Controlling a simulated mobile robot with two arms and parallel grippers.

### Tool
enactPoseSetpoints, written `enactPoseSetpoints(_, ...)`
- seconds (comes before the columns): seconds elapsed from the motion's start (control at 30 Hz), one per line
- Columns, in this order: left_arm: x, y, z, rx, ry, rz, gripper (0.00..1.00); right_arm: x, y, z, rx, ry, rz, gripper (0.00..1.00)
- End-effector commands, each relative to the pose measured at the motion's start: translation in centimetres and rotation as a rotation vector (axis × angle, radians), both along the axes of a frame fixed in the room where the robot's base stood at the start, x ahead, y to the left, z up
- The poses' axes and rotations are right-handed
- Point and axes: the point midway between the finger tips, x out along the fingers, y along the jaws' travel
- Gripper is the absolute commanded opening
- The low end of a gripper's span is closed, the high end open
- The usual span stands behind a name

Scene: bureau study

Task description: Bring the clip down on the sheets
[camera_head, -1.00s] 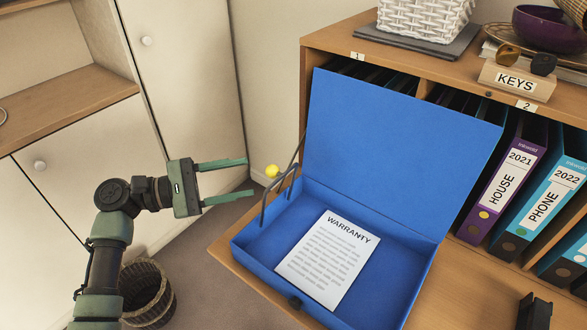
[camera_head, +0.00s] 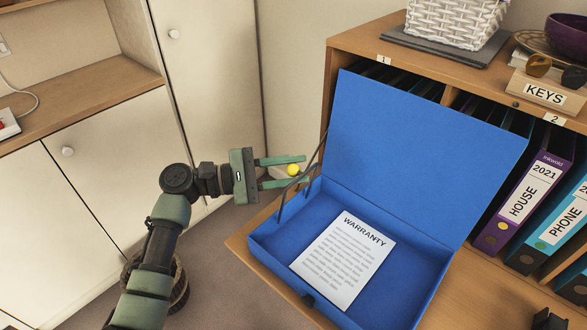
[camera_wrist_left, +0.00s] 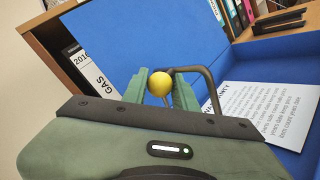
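The open blue box file (camera_head: 400,300) stands on the wooden shelf with its lid tilted back. A white WARRANTY sheet (camera_head: 343,258) lies flat inside. The clip, a dark bent wire (camera_head: 300,180) with a yellow ball knob (camera_head: 294,170), stands raised at the box's left side, clear of the sheet. My left gripper (camera_head: 285,171) has its green fingers on both sides of the knob, with little or no gap. The left wrist view shows the knob (camera_wrist_left: 160,84) filling the space between the fingertips. My right gripper is not in view.
Ring binders HOUSE (camera_head: 518,204) and PHONE (camera_head: 557,218) stand right of the lid. A KEYS block (camera_head: 543,92) and a white basket (camera_head: 455,22) are on top of the bureau. A wicker bin is on the floor, partly behind my left arm.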

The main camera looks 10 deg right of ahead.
Motion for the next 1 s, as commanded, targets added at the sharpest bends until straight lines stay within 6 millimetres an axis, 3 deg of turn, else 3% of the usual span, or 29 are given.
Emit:
enactPoseSetpoints(0.07, 0.03, 0.02, 0.05, -0.001, 0.001, 0.0, 0.0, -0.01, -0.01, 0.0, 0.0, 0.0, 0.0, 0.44)
enactPoseSetpoints(1.0, 0.01, 0.03, 0.08, -0.003, 0.004, 0.001, 0.0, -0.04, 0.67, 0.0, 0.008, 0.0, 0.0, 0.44)
